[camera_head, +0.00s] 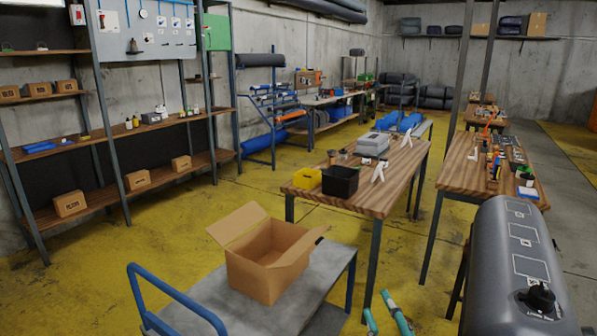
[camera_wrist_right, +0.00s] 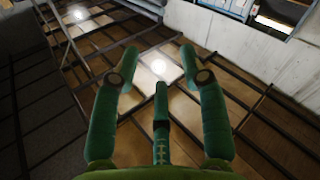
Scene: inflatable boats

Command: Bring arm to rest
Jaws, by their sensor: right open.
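My right gripper (camera_head: 387,310) shows at the bottom edge of the head view, its teal fingers pointing up, to the right of the cart and in front of the wooden table. In the right wrist view my right gripper (camera_wrist_right: 158,66) has its green fingers spread apart, with nothing between them. Behind them are brown panels, dark beams and bright round lamps, which look like the ceiling. Most of the right arm is outside the head view. My left gripper is in neither view.
An open cardboard box (camera_head: 266,266) stands on a grey cart (camera_head: 202,292) with a blue handle. A wooden table (camera_head: 405,170) holds a black bin (camera_head: 340,183) and a yellow bin (camera_head: 307,179). A grey inflatable tube (camera_head: 515,255) is at the right. Yellow floor is clear at left.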

